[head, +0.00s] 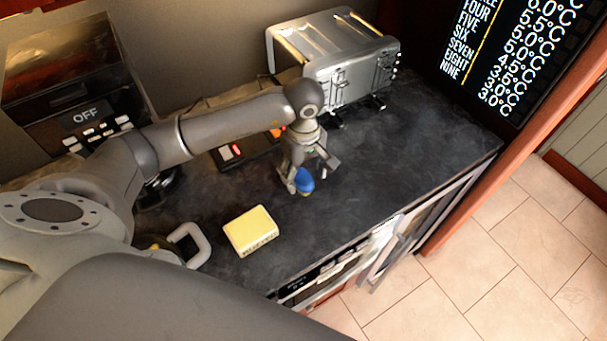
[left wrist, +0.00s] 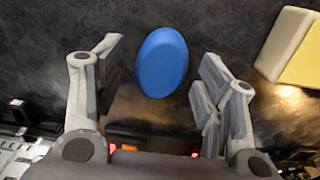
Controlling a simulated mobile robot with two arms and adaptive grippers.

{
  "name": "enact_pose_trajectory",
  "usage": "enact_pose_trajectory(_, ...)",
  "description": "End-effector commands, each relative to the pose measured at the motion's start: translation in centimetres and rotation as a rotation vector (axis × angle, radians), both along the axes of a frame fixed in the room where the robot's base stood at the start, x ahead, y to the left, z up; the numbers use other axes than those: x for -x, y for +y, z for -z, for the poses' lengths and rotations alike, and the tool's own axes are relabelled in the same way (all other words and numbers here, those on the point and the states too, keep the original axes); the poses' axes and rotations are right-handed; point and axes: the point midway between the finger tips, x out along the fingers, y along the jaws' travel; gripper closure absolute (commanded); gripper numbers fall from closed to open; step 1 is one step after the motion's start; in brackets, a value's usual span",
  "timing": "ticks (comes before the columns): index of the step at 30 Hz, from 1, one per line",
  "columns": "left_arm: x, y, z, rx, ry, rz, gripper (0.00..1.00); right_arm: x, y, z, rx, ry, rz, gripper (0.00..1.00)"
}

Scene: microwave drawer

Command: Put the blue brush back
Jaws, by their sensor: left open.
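The blue brush (head: 304,181) is on the dark counter in the head view, below my left gripper (head: 308,172). In the left wrist view it shows as a blue oval (left wrist: 162,62), between and slightly beyond the two fingertips. My left gripper also shows in the left wrist view (left wrist: 163,72) and is open, with a gap on each side of the brush. The gripper hides part of the brush in the head view. My right gripper is not in view.
A metal toaster (head: 345,65) stands at the back. A white handle (head: 190,243) is at the left. The counter's right part is clear.

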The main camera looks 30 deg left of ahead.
Motion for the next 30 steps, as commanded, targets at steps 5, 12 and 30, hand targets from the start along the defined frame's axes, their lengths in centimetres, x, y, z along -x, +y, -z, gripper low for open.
enact_pose_trajectory(5,-0.1,0.1,-4.9,-0.002,-0.003,0.001,0.37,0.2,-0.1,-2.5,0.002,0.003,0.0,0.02)
enact_pose_trajectory(12,0.0,0.0,-8.6,-0.001,-0.001,0.001,0.37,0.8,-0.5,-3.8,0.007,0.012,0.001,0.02)
enact_pose_trajectory(30,0.0,0.0,-9.5,-0.001,0.001,0.001,0.37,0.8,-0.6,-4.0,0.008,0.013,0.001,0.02)
